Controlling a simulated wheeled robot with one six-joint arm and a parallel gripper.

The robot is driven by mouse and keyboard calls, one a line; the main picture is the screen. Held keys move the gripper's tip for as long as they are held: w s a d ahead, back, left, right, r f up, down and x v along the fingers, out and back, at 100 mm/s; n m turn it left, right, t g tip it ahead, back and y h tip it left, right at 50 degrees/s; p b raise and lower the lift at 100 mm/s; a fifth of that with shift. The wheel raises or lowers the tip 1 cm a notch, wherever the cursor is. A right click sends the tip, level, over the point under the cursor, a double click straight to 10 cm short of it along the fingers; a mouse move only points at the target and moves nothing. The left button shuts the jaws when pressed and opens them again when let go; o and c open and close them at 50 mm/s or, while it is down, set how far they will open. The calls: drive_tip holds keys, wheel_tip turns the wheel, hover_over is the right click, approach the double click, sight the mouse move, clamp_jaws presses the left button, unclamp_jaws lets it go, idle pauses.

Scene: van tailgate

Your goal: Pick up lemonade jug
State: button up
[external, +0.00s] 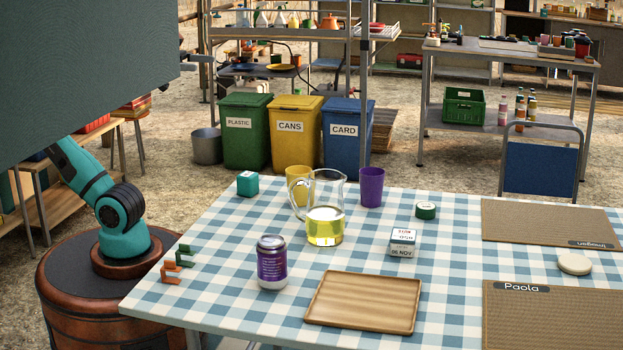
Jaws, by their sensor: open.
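The lemonade jug (325,228) is clear glass with a handle on its left side. It stands upright on the checked tablecloth, with yellow-green liquid in its lower part. My arm rises from its base at the left, and a large dark panel hides most of it. What looks like my gripper (198,62) shows small and grey at the panel's right edge, open, well up and left of the jug and apart from it. Its fingers are hard to make out.
A yellow cup (298,184) stands close behind the jug, and a purple cup (371,187) behind right. A wooden tray (362,319) lies in front. The dark panel (80,60) fills the upper left.

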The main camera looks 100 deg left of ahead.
drive_tip(key=g, duration=1.7)
hover_over(320, 179)
drive_tip(key=d, duration=0.3)
wheel_tip(320, 179, down, 6)
drive_tip(key=shift+w+f, duration=0.2)
drive_tip(key=shift+f, duration=4.2)
drive_tip(key=shift+w+f, duration=0.2)
drive_tip(key=shift+f, duration=4.2)
drive_tip(key=shift+c, duration=0.4)
